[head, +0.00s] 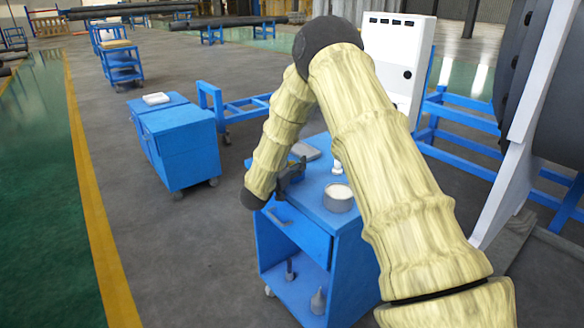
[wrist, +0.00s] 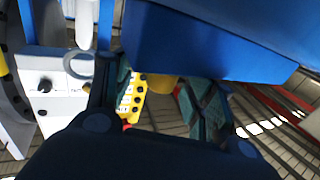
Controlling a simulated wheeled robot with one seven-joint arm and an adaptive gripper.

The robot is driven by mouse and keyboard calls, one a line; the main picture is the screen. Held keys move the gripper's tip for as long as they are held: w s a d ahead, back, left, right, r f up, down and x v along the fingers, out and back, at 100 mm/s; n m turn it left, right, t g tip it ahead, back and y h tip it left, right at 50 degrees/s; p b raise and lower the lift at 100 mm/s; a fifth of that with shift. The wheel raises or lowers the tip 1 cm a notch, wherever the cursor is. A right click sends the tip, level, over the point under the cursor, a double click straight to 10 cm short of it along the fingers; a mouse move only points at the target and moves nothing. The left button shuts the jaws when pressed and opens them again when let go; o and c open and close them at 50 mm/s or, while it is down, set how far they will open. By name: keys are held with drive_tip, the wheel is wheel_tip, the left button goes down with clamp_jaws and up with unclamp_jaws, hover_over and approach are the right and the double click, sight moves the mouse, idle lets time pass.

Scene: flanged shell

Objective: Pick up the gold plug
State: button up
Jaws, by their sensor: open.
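My gripper (head: 290,176) is at the near left edge of the blue cart's top in the head view, partly hidden by my arm. In the wrist view my gripper (wrist: 158,82) has its two teal-padded fingers apart. A small gold piece, which looks like the gold plug (wrist: 164,84), shows between the fingers against the blue cart. Its lower outline is unclear, and I cannot tell whether either finger touches it. I cannot make out the plug in the head view.
The blue cart (head: 290,231) carries a round grey tin (head: 338,199) and a white fitting (head: 337,167), with dark parts on its lower shelf. A white cabinet (head: 398,64) stands behind. A yellow button panel (wrist: 131,98) shows beyond my fingers. Floor at left is open.

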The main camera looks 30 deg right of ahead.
sight(292, 162)
drive_tip(key=c, duration=1.1)
drive_tip(key=shift+o, duration=0.2)
drive_tip(key=shift+r, duration=0.15)
drive_tip(key=shift+r, duration=0.6)
drive_tip(key=shift+r+b, duration=0.3)
drive_tip(key=shift+r, duration=0.65)
drive_tip(key=s+a+r+b, duration=0.1)
drive_tip(key=s+a, duration=0.2)
drive_tip(key=s, duration=1.2)
drive_tip(key=shift+s+r, duration=0.35)
drive_tip(key=shift+s, duration=0.05)
